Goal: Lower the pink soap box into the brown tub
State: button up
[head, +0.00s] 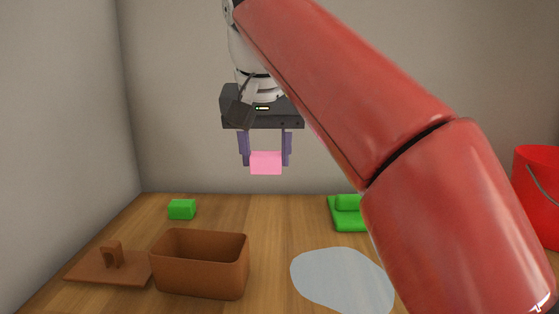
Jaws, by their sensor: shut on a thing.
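The pink soap box (266,163) is held up in the air between the two fingers of my gripper (265,158). The gripper points down and is shut on the box's left and right sides. The brown tub (200,278) stands open on the wooden counter at the lower left. The box shows above and to the right of the tub in the picture, clear of it. Part of the tub's inside is visible; its floor is hidden by the front wall.
A brown lid with a handle (108,268) lies left of the tub. A green block (181,209) sits behind it. A grey-blue flat patch (342,280) lies to the right.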

jog(key=s+a+f+b, duration=0.1)
jog(key=s+a+f, duration=0.1)
jog(key=s+a, duration=0.7)
jog(key=shift+s, duration=0.95)
jog(key=shift+w+r, duration=0.1)
jog(key=shift+w, duration=0.05)
jog(key=shift+w+d, duration=0.1)
jog(key=shift+w, duration=0.1)
jog(key=shift+f, duration=0.25)
jog(key=shift+f+b, duration=2.1)
jog(key=shift+f, duration=0.6)
jog(key=shift+f+b, duration=1.85)
jog(key=shift+f, duration=0.65)
